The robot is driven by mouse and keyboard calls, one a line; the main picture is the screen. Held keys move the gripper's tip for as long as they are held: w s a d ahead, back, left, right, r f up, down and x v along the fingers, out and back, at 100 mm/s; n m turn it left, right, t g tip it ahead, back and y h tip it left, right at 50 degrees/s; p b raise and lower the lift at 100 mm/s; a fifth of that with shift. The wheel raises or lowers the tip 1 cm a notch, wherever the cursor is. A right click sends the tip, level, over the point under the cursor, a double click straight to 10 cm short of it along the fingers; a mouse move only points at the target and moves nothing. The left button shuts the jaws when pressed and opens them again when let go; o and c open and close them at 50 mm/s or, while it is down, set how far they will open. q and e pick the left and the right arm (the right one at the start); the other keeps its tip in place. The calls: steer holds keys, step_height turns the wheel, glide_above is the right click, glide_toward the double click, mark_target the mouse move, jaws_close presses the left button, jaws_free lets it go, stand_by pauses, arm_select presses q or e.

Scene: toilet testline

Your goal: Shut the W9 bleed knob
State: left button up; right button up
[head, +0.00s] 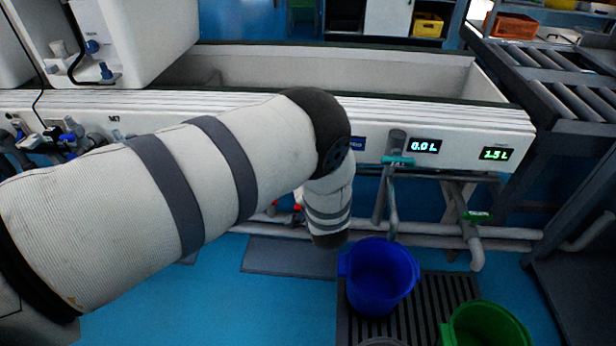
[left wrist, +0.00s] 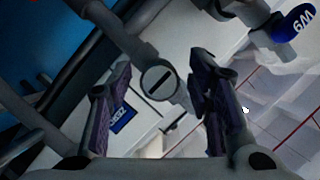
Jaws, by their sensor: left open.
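In the left wrist view my left gripper (left wrist: 160,105) is open and empty, its two purple-padded fingers spread wide. A round grey knob (left wrist: 159,83) with a dark slot across its face sits on a grey pipe fitting and shows between the fingers; it may be the bleed knob. Neither finger appears to touch it. A blue oval cap (left wrist: 296,22) marked W9, upside down here, is at the upper right, outside the fingers. In the head view my left forearm crosses the trough front and hides the W9 area and my left gripper. My right gripper is in neither view.
The white trough (head: 440,115) carries displays reading 0.0 L (head: 424,146) and 1.5 L (head: 495,154). Below it are pipes, a blue bucket (head: 376,285) and a green bucket (head: 485,328). A roller conveyor (head: 570,85) stands at right. Blue floor is open at lower left.

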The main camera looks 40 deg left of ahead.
arm_select(q)
steer(key=v, duration=1.1)
steer(key=shift+s+d+r, duration=0.2)
steer(key=shift+s+d, duration=0.05)
steer(key=shift+d, duration=0.05)
